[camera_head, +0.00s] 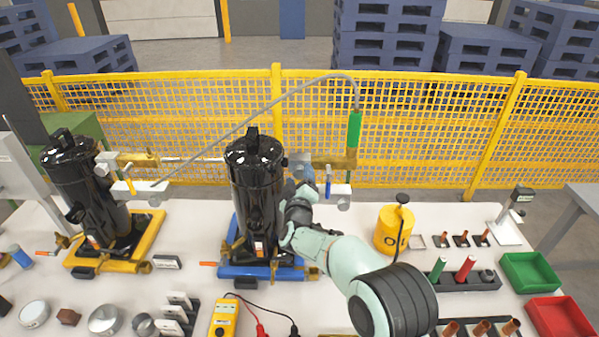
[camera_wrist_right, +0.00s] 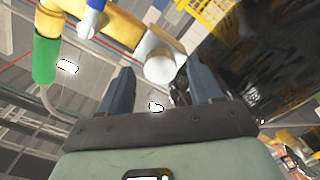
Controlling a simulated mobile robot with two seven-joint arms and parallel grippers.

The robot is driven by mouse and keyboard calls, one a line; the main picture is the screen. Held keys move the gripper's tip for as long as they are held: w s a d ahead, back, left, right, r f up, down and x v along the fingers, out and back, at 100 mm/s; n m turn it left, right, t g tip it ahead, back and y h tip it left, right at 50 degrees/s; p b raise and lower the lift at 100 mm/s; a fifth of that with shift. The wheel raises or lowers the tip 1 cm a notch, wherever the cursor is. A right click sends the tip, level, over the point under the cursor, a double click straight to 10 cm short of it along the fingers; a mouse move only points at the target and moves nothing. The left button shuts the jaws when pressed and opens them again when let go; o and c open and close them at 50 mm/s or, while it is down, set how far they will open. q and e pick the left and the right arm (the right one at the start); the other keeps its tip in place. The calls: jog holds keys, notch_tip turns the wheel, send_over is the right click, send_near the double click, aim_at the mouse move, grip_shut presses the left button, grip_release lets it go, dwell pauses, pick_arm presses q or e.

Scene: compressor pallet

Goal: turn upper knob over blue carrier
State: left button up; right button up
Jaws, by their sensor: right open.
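The black compressor (camera_head: 257,190) stands upright on the blue carrier (camera_head: 228,270). Beside its upper right is a brass valve fitting (camera_head: 343,160) with a blue lever and a white block. A round white knob (camera_wrist_right: 160,68) shows below the brass pipe in the right wrist view; I take it for the upper knob. My right gripper (camera_head: 303,186) is beside the compressor's right side, pointing up toward the fitting. In the wrist view its two dark fingers (camera_wrist_right: 160,82) are apart, with the knob between their tips in the picture. I cannot tell whether they touch it. My left gripper is not in view.
A second black compressor (camera_head: 85,190) stands on a yellow carrier (camera_head: 150,228) at left. A hose with a green sleeve (camera_head: 354,130) arches above the fitting. A yellow weight (camera_head: 392,230) stands right of my arm. A yellow multimeter (camera_head: 224,318) lies in front.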

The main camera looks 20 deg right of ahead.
jog(key=shift+x, duration=0.8)
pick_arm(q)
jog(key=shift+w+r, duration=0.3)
pick_arm(e)
jog(key=c, duration=1)
jog(key=shift+c, duration=0.2)
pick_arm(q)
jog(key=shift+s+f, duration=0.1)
